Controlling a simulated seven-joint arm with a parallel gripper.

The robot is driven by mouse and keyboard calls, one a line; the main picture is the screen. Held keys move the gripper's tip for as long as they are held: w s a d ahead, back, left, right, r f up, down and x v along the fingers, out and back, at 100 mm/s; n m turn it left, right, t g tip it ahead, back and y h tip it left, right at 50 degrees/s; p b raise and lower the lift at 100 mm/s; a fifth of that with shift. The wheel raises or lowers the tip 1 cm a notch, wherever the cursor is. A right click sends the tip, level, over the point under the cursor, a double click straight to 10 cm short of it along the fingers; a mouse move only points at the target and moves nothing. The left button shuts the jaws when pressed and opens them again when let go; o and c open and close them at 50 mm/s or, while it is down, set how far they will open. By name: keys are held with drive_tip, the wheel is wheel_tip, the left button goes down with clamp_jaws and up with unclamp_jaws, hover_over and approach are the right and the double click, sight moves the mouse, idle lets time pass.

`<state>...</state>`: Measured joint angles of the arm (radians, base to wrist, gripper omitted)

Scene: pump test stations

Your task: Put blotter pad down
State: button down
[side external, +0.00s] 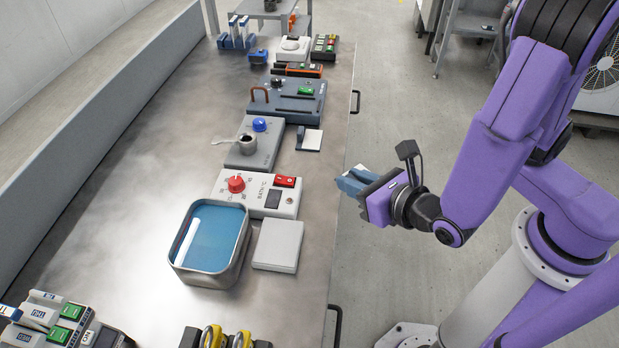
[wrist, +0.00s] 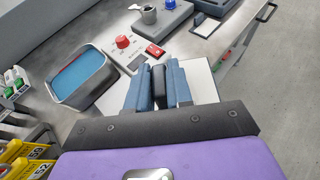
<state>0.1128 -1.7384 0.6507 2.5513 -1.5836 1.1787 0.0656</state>
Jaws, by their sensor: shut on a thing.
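My gripper (wrist: 158,90) is shut on a dark, rounded piece (wrist: 158,76) between its two blue fingers. In the side external view my gripper (side external: 351,183) is in the air past the bench's right edge, with a small pale edge at the fingertips. A flat white square slab (side external: 278,246) lies on the bench beside the blue-filled metal tray (side external: 243,262).
A white control box (side external: 288,205) with red knob and switch stands behind the slab. A grey unit (side external: 270,152) with a cup stands farther back, near a small white-topped plate (side external: 312,140). Yellow-and-black items (side external: 240,340) sit at the front.

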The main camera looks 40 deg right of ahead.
drive_tip(key=w+d+m+g+h, duration=0.2)
drive_tip(key=d+m+h, duration=0.55)
drive_tip(key=d, duration=0.35)
drive_tip(key=s+d+m+g+h, duration=0.6)
drive_tip(key=s+d+m+g, duration=0.5)
drive_tip(key=m+g, duration=0.45)
drive_tip(key=s+a+m+g+y, duration=0.4)
drive_tip(key=s+m+g+y, duration=0.1)
drive_tip(key=m+g+y, duration=0.25)
drive_tip(key=a+f+m+g+y, duration=0.1)
drive_tip(key=a+m+g+y, duration=0.1)
drive_tip(key=a+m+y, duration=0.25)
drive_tip(key=m+t+y, duration=1.3)
drive_tip(key=m+y, duration=0.2)
drive_tip(key=m, duration=0.4)
hover_over(310, 175)
drive_tip(key=s, duration=0.1)
wheel_tip(310, 175, down, 10)
drive_tip(key=shift+d+f, duration=0.1)
drive_tip(key=shift+f, duration=0.15)
drive_tip(key=shift+w+f, duration=0.45)
drive_tip(key=shift+f, duration=0.1)
drive_tip(key=shift+f+h, duration=0.25)
drive_tip(key=shift+f, duration=1.25)
